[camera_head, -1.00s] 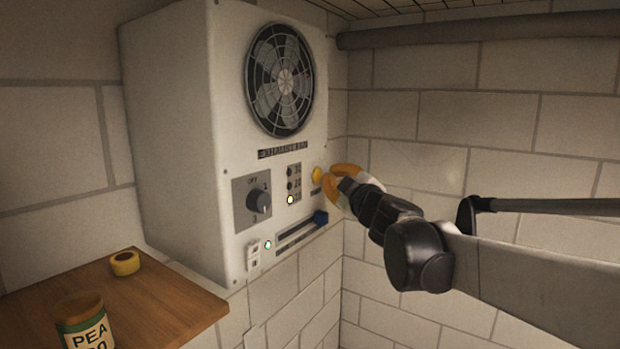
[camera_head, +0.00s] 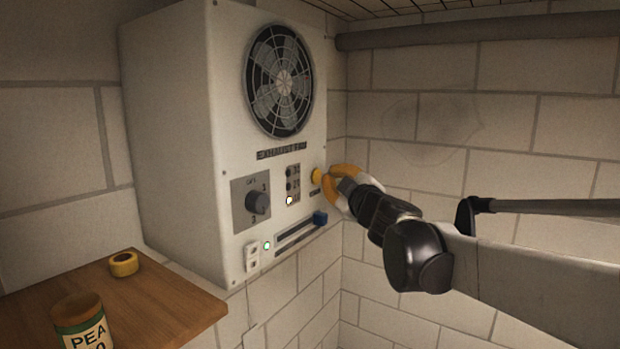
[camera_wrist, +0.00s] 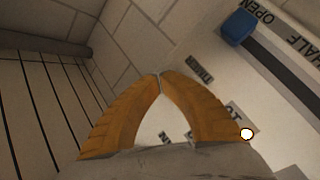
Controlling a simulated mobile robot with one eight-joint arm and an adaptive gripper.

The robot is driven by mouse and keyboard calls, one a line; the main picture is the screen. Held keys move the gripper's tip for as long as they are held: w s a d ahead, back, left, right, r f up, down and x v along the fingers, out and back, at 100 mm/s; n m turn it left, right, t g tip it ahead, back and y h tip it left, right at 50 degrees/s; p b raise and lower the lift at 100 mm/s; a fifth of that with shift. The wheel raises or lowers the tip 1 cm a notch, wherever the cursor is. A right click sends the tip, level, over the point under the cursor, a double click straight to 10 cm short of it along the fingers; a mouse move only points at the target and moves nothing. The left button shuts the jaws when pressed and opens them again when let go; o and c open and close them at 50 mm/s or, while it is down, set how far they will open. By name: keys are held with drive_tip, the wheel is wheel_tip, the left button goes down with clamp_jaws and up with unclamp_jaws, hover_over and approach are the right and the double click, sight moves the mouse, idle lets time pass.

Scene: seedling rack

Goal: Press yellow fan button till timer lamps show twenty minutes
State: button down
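The yellow fan button (camera_head: 317,175) sits on the right side of the white fan box front (camera_head: 225,120). My gripper (camera_head: 329,178) has its orange fingertips right by the button; I cannot tell whether they touch it. In the wrist view my gripper's fingertips (camera_wrist: 160,75) meet with nothing between them, and the button is not visible. A column of three timer lamps stands left of the button. The bottom lamp (camera_head: 290,200) glows white, also in the wrist view (camera_wrist: 247,134); the upper two (camera_head: 290,178) are dark. Their labels are too small to read surely.
A dark dial (camera_head: 257,201) is left of the lamps. A blue slider knob (camera_head: 320,218) is just below the button. A green lamp (camera_head: 267,245) glows by a switch. A wooden shelf (camera_head: 165,300) holds yellow tape (camera_head: 124,264) and a pea can (camera_head: 82,322).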

drive_tip(key=shift+w+a, duration=0.1)
idle(0.3)
drive_tip(key=shift+w+a, duration=0.2)
drive_tip(key=shift+a, duration=0.05)
drive_tip(key=shift+w+a, duration=0.25)
drive_tip(key=shift+a, duration=0.05)
idle(0.8)
drive_tip(key=shift+s+d, duration=0.1)
drive_tip(key=shift+d, duration=0.05)
drive_tip(key=shift+s+d, duration=0.45)
drive_tip(key=shift+d, duration=0.05)
drive_tip(key=shift+d, duration=0.1)
idle(0.3)
drive_tip(key=s+d, duration=0.3)
drive_tip(key=shift+d, duration=0.35)
idle(0.7)
